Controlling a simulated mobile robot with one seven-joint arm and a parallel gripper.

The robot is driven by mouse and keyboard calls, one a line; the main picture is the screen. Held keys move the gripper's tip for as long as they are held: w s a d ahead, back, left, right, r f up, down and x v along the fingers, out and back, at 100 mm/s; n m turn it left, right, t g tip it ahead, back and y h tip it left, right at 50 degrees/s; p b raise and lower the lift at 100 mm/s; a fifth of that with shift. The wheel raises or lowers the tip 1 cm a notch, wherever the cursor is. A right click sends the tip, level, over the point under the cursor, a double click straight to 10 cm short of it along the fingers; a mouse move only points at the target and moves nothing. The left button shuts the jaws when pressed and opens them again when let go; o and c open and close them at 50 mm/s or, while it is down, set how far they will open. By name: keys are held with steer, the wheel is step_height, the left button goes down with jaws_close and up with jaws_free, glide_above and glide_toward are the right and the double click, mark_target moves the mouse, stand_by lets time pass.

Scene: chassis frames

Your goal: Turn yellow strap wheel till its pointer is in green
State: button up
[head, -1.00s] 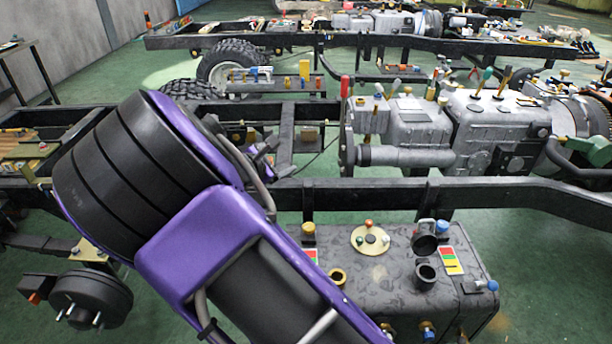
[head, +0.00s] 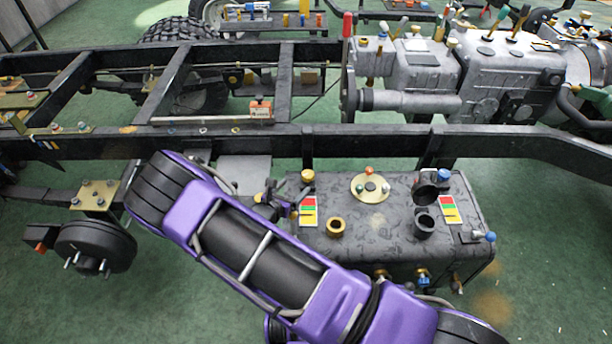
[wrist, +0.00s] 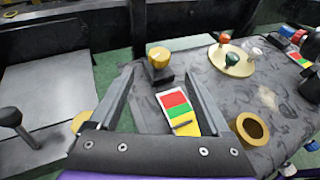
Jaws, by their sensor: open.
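A yellow round wheel (head: 308,176) sits at the back left corner of the dark tank (head: 380,240). In the wrist view the wheel (wrist: 158,57) stands on a dark base, just beyond my open fingertips. A label with red, green and yellow bands (head: 308,211) lies in front of it; the label also shows in the wrist view (wrist: 178,113), partly beside the right finger. In the head view my gripper (head: 282,198) is small, left of the label.
A brass ring (head: 336,226), a round brass plate with small knobs (head: 371,187) and a black pipe neck (head: 425,222) stand on the tank. A second colour label (head: 450,210) lies at its right. A black frame rail (head: 380,145) runs behind the tank.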

mark_target(306, 175)
steer(key=x, duration=1)
steer(key=shift+f+b, duration=0.1)
steer(key=shift+b, duration=0.2)
jaws_close()
steer(key=shift+b, duration=0.3)
steer(key=shift+w+f+b, duration=0.1)
steer(key=shift+f+b, duration=0.05)
steer(key=shift+b, duration=0.2)
